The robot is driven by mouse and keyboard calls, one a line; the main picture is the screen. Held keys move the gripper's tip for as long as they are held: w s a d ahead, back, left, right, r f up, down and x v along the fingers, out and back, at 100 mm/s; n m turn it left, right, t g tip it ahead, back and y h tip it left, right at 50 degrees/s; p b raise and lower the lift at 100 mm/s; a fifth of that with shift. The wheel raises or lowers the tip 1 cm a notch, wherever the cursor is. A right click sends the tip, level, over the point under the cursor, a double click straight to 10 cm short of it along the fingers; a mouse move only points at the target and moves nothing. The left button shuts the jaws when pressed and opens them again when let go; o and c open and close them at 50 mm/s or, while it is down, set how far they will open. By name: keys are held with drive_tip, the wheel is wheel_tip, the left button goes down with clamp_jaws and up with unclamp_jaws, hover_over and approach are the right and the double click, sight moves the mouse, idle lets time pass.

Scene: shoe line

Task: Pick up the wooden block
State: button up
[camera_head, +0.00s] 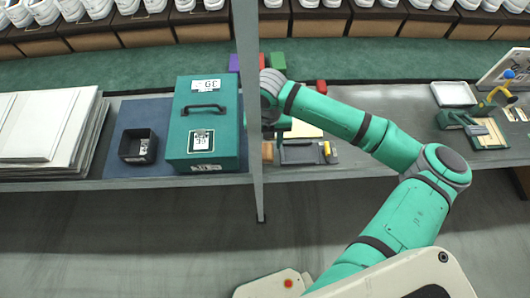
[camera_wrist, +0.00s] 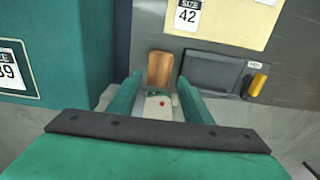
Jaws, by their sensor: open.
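The wooden block (camera_wrist: 160,68) is a small brown upright-looking rectangle in the wrist view, just beyond my fingertips and roughly centred between them. In the head view a small brown patch beside the grey post appears to be the same block (camera_head: 267,151). My gripper (camera_wrist: 160,84) is open, with its two green fingers apart and nothing held. The block appears past the tips; I cannot tell the exact height gap. In the head view the post and my arm hide most of the gripper.
A teal box (camera_head: 205,130) with a handle stands left of the grey post (camera_head: 248,90). A dark tray with a yellow handle (camera_wrist: 258,84) lies close to the block's right. A cream panel marked 42 (camera_wrist: 230,18) is behind. A black bin (camera_head: 138,146) sits farther left.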

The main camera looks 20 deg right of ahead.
sight(267, 151)
drive_tip(key=shift+a+f, duration=0.1)
drive_tip(key=shift+f, duration=3.25)
drive_tip(key=c, duration=0.9)
